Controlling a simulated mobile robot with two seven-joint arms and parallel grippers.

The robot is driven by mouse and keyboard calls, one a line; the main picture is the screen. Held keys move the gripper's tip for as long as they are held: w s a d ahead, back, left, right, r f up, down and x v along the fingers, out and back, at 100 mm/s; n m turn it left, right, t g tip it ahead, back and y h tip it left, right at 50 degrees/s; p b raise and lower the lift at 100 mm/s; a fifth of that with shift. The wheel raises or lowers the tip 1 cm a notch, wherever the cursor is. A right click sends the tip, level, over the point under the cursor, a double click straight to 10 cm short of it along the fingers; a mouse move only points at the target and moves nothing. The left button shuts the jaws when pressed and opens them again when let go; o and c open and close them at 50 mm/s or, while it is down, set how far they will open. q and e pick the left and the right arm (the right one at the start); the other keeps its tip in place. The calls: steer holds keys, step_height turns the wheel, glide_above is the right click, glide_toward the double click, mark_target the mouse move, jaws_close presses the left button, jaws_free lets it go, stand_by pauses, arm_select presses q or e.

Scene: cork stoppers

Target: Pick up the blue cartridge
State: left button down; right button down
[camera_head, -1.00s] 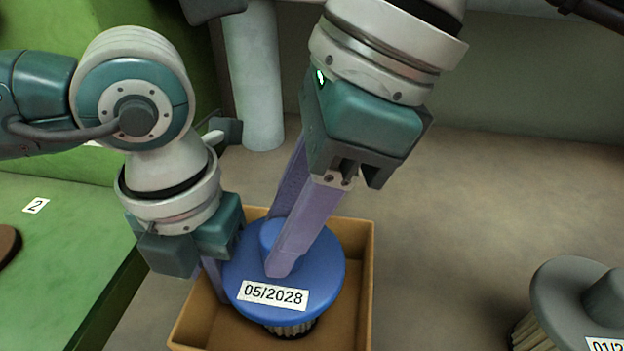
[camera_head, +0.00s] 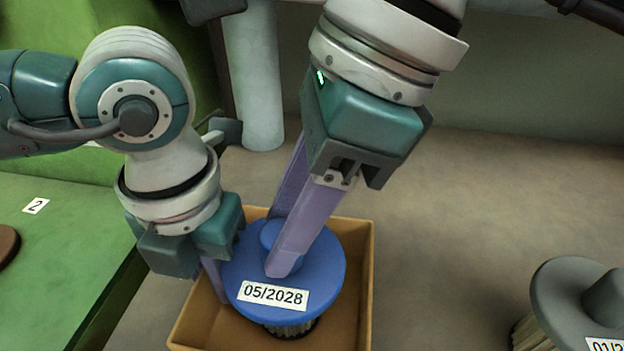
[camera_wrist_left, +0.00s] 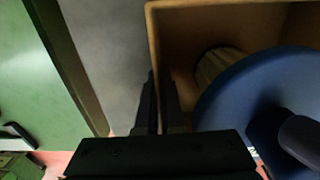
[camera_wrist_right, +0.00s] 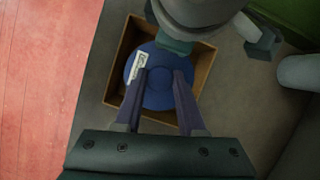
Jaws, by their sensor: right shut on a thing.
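The blue cartridge (camera_head: 325,271) is a round blue cap with a central knob, a label reading 05/2028 and a pale ribbed body below. It stands in an open tan box (camera_head: 366,285). My right gripper (camera_head: 277,245) is shut on the knob from above, one purple finger on each side; the cartridge also shows in the right wrist view (camera_wrist_right: 160,98). My left gripper (camera_wrist_left: 159,75) is at the box's left wall. Its fingers are close together with the wall between them, beside the cartridge. The box floor is mostly hidden.
A grey cartridge (camera_head: 560,288) stands on the floor at the right, cut off by the frame. A green table (camera_head: 60,260) with a label 2 lies at the left. A pale column (camera_head: 255,85) stands behind.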

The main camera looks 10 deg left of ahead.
stand_by(0.4)
steer(key=shift+r, duration=0.25)
steer(key=d, duration=0.1)
steer(key=w+d, duration=0.1)
steer(key=d, duration=0.2)
steer(key=shift+w+d+r, duration=0.15)
steer(key=shift+d+r, duration=0.05)
steer(key=shift+r, duration=0.2)
step_height(320, 180, up, 14)
steer(key=shift+a, duration=0.25)
steer(key=shift+f, duration=0.1)
arm_select(q)
steer(key=c, duration=1)
jaws_free()
steer(key=shift+o, duration=0.2)
